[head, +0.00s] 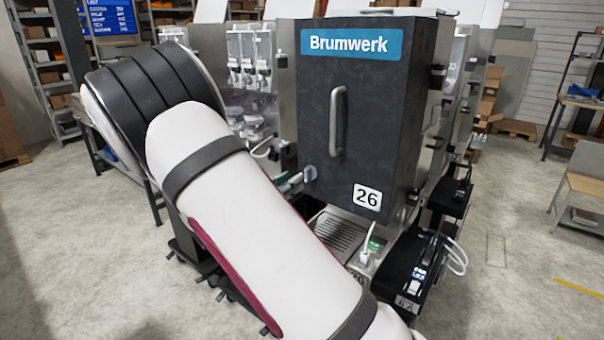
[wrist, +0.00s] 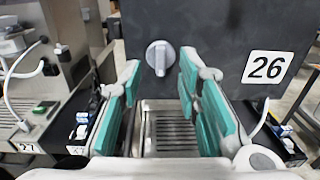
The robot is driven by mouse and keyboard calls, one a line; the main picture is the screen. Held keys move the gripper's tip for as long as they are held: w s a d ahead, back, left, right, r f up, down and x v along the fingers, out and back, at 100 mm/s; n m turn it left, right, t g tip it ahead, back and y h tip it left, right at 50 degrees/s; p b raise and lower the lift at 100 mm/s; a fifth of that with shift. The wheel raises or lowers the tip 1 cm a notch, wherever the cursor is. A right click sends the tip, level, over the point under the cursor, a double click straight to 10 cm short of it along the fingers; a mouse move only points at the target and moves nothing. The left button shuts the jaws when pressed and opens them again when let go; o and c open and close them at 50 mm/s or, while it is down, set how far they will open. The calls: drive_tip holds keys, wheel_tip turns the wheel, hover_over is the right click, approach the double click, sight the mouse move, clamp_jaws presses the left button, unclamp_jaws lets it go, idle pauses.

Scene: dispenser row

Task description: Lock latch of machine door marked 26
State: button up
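The machine door (head: 360,100) marked 26 is dark grey with a Brumwerk sign and a vertical bar handle (head: 338,120). It looks closed. Its latch (head: 310,174) is a small grey knob at the lower left of the door. In the wrist view the latch (wrist: 160,57) has a round base and an upright grip. My gripper (wrist: 158,78) is open and empty, its teal-padded fingers on either side of the line to the latch. The latch appears just beyond the fingertips, with no contact visible. In the head view my arm hides most of the gripper.
A slotted drip tray (wrist: 172,132) lies below the door. A black box (head: 405,265) with cables stands at the lower right of the machine. A neighbouring machine (wrist: 60,40) is close on the left in the wrist view. Open floor (head: 520,220) lies to the right.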

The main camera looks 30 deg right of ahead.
sight(305, 172)
drive_tip(key=shift+x, duration=2.8)
drive_tip(key=shift+c, duration=0.6)
clamp_jaws()
